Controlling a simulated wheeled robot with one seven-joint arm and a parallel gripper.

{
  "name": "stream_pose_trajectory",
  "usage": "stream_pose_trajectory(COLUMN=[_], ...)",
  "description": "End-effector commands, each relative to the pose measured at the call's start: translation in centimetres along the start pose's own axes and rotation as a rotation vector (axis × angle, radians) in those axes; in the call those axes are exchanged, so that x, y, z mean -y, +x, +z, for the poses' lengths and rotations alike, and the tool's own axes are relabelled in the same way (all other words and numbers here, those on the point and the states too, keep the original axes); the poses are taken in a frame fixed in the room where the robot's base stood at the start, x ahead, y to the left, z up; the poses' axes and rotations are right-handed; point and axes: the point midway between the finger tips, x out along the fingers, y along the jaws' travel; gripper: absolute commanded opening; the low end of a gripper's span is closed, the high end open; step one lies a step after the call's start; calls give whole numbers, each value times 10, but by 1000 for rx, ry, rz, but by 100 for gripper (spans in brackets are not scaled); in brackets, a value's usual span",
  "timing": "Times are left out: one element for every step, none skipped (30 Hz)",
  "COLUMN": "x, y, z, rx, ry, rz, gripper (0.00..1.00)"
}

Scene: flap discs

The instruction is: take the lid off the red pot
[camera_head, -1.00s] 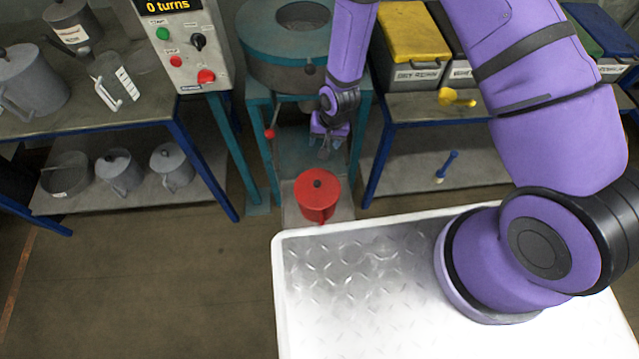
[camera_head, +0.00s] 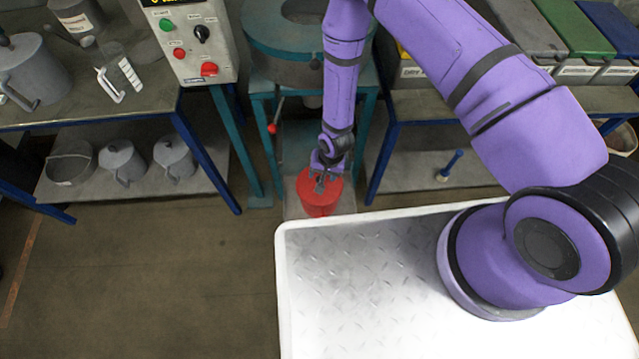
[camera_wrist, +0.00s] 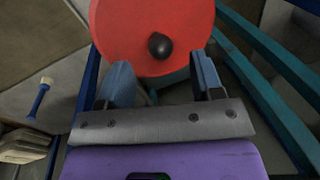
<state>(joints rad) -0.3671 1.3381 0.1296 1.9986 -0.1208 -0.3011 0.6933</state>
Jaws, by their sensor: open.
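The red pot (camera_head: 318,202) stands on a low grey platform below the teal machine. Its red lid (camera_wrist: 150,22) is on and has a dark round knob (camera_wrist: 160,45) at its middle in the wrist view. My gripper (camera_head: 320,185) is over the lid in the head view, pointing down, and covers part of it. In the wrist view my gripper (camera_wrist: 165,78) is open, its two blue-grey fingers apart. The knob lies just beyond the fingertips, roughly between their lines. Nothing is between the fingers.
The teal machine (camera_head: 290,40) with a red-knobbed lever (camera_head: 272,128) stands behind the pot. Blue-legged benches flank it, with several grey cans (camera_head: 120,160) on the left lower shelf. A control box (camera_head: 195,40) is at upper left. My white deck is in front.

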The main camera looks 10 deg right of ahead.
Motion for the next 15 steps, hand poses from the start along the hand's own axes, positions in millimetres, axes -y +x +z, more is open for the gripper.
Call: stream_pose_trajectory(x=[0, 0, 0, 0, 0, 0, 0, 0, 0, 0, 0, 0, 0, 0, 0], y=[4, 7, 12, 16, 21, 27, 31, 35, 40, 42, 45, 48, 49, 50, 51], z=[0, 0, 0, 0, -1, -1, -2, -2, -2, -2, -2, -2, -2, -2, -2], rx=[1, 1, 1, 1, 1, 1, 1, 1, 1, 1, 1, 1, 1, 1, 1], ry=[0, -1, -1, -1, -1, -1, -1, -2, -2, -2, -2, -1, -1, 0, 0], rz=[1, 1, 1, 1, 1, 1, 1, 0, 1, 1, 1, 0, 0, 1, 1], gripper=[60, 60, 60, 60, 60, 60, 60, 60, 60, 60, 60, 60, 60, 60, 60])
